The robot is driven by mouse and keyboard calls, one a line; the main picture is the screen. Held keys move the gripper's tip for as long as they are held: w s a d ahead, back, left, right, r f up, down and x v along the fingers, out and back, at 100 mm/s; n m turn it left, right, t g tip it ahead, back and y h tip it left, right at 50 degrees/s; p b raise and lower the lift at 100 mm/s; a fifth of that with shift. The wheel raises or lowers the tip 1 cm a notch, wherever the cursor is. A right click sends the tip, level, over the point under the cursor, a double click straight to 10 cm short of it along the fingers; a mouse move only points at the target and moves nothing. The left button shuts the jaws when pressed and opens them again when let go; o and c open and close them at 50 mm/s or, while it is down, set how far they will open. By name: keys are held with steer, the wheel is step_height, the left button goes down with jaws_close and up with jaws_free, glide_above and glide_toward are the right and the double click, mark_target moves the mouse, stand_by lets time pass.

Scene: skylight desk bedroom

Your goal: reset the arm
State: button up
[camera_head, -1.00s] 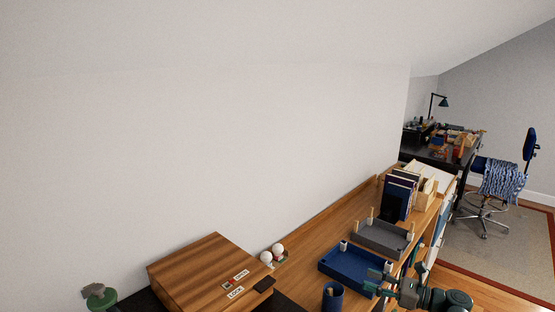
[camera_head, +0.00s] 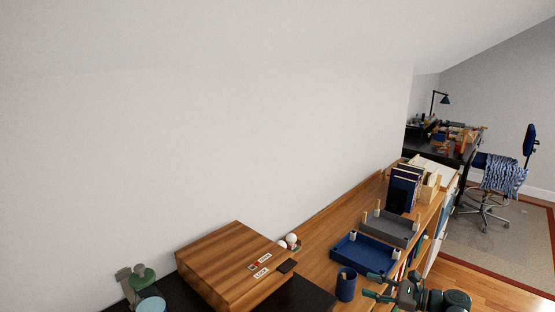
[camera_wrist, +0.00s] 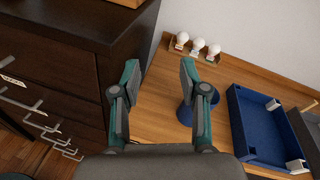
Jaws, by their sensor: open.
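My gripper (camera_head: 375,285) is at the lower right in the head view, beside the blue cup and the front of the blue tray. In the wrist view my gripper (camera_wrist: 160,80) has its two green-and-grey fingers spread wide with nothing between them. The blue cup (camera_head: 346,287) stands on the wooden desk top (camera_head: 322,262). In the wrist view the cup (camera_wrist: 185,115) is partly hidden behind the right finger. The blue tray (camera_head: 365,256) lies just beyond the cup, and also shows at the right of the wrist view (camera_wrist: 262,128).
A wooden box (camera_head: 225,262) with labels stands on a dark cabinet (camera_wrist: 55,75). Several white bulbs (camera_wrist: 198,44) sit by the wall. A grey tray (camera_head: 390,229) and upright books (camera_head: 404,188) stand farther along. A chair (camera_head: 492,190) is at far right.

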steer(key=s+a+f+n+g+h+b, duration=0.1)
steer(key=s+a+f+n+g+h, duration=0.2)
steer(key=f, duration=0.8)
steer(key=s+f+n+g+h+b, duration=0.15)
steer(key=s+f+n, duration=0.3)
steer(key=f, duration=0.55)
steer(key=s+a+f+n+g+h+b, duration=0.1)
steer(key=s+a+f+n+g+h, duration=0.3)
steer(key=f, duration=0.7)
steer(key=s+a+f+n+g+h+b, duration=0.2)
steer(key=s+f+n, duration=0.3)
steer(key=s+f, duration=0.8)
steer(key=s+a+f+n+g+h+b, duration=0.2)
steer(key=s+f+n+g+h+b, duration=0.1)
steer(key=s+f, duration=0.9)
steer(key=s+n+g+b, duration=0.1)
steer(key=s+g+b, duration=0.1)
steer(key=s, duration=0.3)
steer(key=shift+s+f+n, duration=0.35)
steer(key=shift+a+h, duration=0.1)
steer(key=shift+h, duration=0.15)
